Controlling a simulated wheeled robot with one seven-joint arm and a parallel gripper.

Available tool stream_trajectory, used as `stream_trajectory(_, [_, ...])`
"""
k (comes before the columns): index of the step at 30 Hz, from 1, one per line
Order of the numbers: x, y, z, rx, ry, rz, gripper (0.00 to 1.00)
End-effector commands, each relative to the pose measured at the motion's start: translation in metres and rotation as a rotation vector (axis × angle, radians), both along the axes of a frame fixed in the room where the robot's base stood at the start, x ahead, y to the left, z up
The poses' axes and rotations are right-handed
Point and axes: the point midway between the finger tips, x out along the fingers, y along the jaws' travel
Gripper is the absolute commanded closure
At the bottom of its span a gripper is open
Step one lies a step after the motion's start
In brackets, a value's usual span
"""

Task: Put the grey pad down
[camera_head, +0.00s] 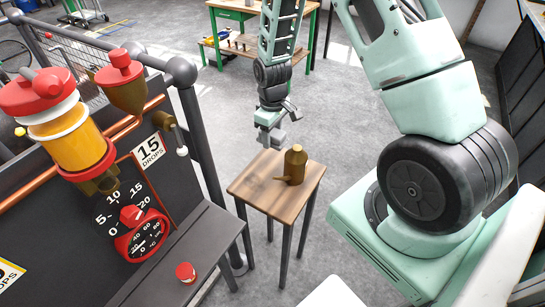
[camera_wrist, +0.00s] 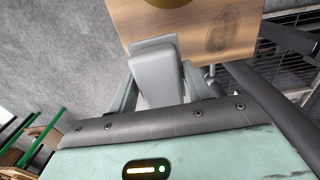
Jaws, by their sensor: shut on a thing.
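My gripper (camera_head: 270,132) is shut on the grey pad (camera_head: 277,139), at the far side of the small wooden table (camera_head: 257,188) and above it. In the wrist view the grey pad (camera_wrist: 160,78) is a smooth pale block between the two fingers, reaching up over the table's edge in the picture. The table top (camera_wrist: 205,35) shows a dark oval mark there. A gap seems to lie between pad and table top; its height is hard to tell.
A brass oil can (camera_head: 294,166) stands on the table's right part. A dark bench with a red knob (camera_head: 186,272) and a dial panel (camera_head: 130,215) stand at left. A green workbench (camera_head: 235,52) is behind. Open grey floor surrounds the table.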

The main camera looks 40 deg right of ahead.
Motion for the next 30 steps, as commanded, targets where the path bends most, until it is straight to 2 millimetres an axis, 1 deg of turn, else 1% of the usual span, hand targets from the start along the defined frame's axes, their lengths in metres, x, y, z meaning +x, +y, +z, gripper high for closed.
stream_trajectory(1, [-0.001,0.0,-0.01,0.0,0.005,0.0,0.79])
stream_trajectory(3, [-0.001,0.0,-0.021,0.001,0.006,-0.001,0.79])
stream_trajectory(9, [0.0,0.0,-0.038,0.001,0.001,0.0,0.79])
stream_trajectory(16, [-0.001,0.0,-0.069,0.001,0.003,0.0,0.79])
stream_trajectory(19, [0.0,0.0,-0.075,0.001,0.0,0.0,0.79])
stream_trajectory(26, [0.0,0.0,-0.076,0.0,0.0,0.0,0.79])
stream_trajectory(30, [0.0,0.0,-0.08,0.0,0.0,0.0,0.79])
